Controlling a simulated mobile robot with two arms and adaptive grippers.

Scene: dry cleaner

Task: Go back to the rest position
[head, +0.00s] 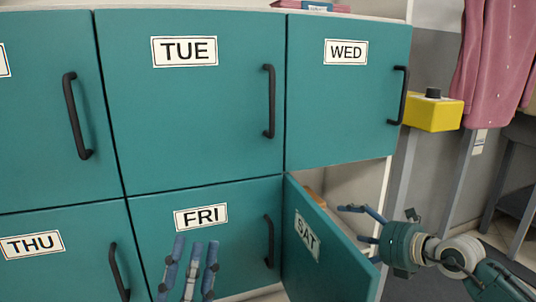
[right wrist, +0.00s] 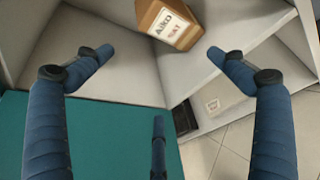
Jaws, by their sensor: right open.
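My right gripper (head: 362,224) is at the open SAT door (head: 318,250), on its right side, with its fingers toward the locker opening. In the right wrist view its fingers (right wrist: 158,78) are spread wide with nothing between them. The SAT door also shows there as a teal panel (right wrist: 85,140). A brown package (right wrist: 170,24) with a label reading "Aiko" and "SAT" stands in the pale compartment beyond the fingers, apart from them. My left gripper (head: 193,268) is low in front of the FRI door, its fingers straight, upright, apart and empty.
The TUE (head: 190,120), WED (head: 345,110), THU (head: 60,265) and FRI (head: 230,240) doors are closed, with black handles. A yellow box with a black button (head: 433,112) stands right of the lockers. Pink clothing (head: 495,65) hangs behind it.

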